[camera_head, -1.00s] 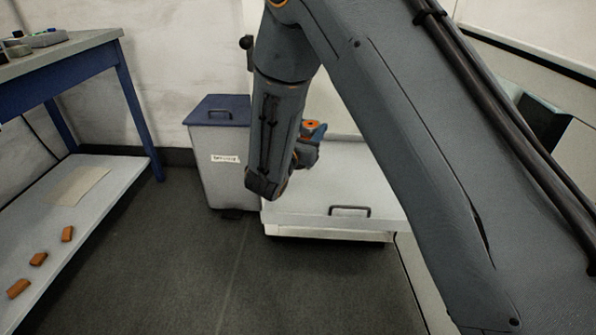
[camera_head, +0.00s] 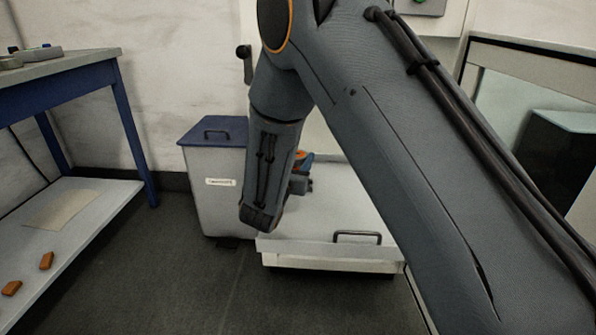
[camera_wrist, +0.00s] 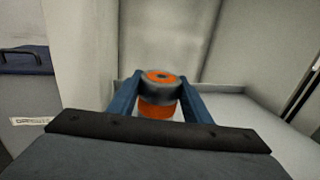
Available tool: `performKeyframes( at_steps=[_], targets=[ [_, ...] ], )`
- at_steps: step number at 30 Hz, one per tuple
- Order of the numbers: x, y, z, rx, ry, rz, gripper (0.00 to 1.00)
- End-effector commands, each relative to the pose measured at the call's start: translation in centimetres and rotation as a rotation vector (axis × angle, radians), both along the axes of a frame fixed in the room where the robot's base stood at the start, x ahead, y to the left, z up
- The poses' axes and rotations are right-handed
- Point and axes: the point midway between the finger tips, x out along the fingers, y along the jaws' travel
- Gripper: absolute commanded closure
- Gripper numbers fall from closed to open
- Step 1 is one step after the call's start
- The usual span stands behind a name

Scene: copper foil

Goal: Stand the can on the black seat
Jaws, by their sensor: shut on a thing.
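The can (camera_wrist: 158,94) is orange with a grey band around its top and an orange centre. In the wrist view it sits between the two blue fingers of my gripper (camera_wrist: 160,84), which is shut on it. The can looks upright. In the head view only a bit of orange, likely the can (camera_head: 303,157), shows behind my forearm, with part of my gripper (camera_head: 299,184) beside it. Both appear over the white tray-like unit. I cannot make out a black seat in either view.
A white low unit with a handle (camera_head: 357,237) stands ahead. A grey bin with a blue lid (camera_head: 215,131) is left of it. A blue-legged bench (camera_head: 60,73) with orange blocks (camera_head: 46,260) on its lower shelf is at left. A glass-fronted case (camera_head: 530,60) is at right. Floor between is clear.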

Motion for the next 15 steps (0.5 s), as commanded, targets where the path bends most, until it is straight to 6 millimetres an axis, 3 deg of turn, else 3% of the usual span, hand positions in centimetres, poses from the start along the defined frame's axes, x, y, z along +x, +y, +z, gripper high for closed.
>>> performKeyframes(
  at_steps=[6, 15],
  targets=[
    [0.0, 0.0, -2.8, -0.001, -0.001, 0.0, 0.84],
    [0.0, 0.0, -2.9, 0.0, -0.001, 0.0, 0.84]
  ],
)
